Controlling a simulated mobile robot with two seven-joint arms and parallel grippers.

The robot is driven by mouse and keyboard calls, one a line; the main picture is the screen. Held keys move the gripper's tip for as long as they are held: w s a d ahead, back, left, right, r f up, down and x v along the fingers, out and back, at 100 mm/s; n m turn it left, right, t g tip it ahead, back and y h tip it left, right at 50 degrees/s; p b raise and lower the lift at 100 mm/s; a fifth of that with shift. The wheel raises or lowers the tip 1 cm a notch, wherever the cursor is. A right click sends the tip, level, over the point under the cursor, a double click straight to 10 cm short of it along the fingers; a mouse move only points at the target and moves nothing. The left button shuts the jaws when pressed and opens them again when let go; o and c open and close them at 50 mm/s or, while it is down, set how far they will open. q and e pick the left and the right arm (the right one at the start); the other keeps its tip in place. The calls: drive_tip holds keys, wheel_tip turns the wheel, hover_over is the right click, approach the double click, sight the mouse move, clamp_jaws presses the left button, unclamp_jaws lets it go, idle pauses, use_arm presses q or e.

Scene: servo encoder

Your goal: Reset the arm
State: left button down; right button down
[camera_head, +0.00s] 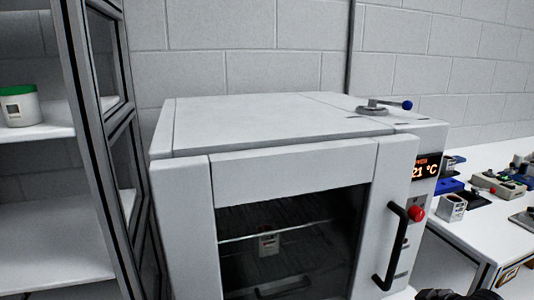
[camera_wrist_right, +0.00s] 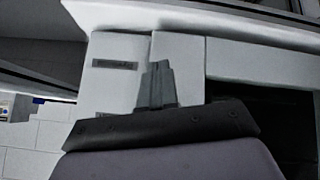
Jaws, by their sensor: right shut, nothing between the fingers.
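The arm may be the small lever (camera_head: 376,109) on top of the white oven (camera_head: 200,180). It has a grey round base and a blue ball knob and points to the right. My right gripper (camera_wrist_right: 157,66) shows in the right wrist view with its grey fingers together and nothing between them, in front of a white surface with dark label strips. In the head view only a dark piece of what looks like my right arm shows at the bottom right edge. My left gripper is in neither view.
The oven has a glass door with a black handle (camera_head: 391,246), a red button (camera_head: 416,213) and a lit display (camera_head: 427,166). A small white container (camera_head: 269,243) stands inside. A shelf with a green-lidded jar (camera_head: 19,107) is left; a cluttered white bench (camera_head: 475,238) is right.

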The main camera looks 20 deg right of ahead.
drive_tip(key=s+a+f+y, duration=0.1)
drive_tip(key=s+a+f, duration=0.6)
drive_tip(key=a+f, duration=0.4)
drive_tip(key=s+a+m+t+y, duration=0.1)
drive_tip(key=s+a, duration=0.4)
drive_tip(key=a, duration=0.9)
drive_tip(key=shift+s+a+t, duration=0.15)
drive_tip(key=shift+t, duration=0.65)
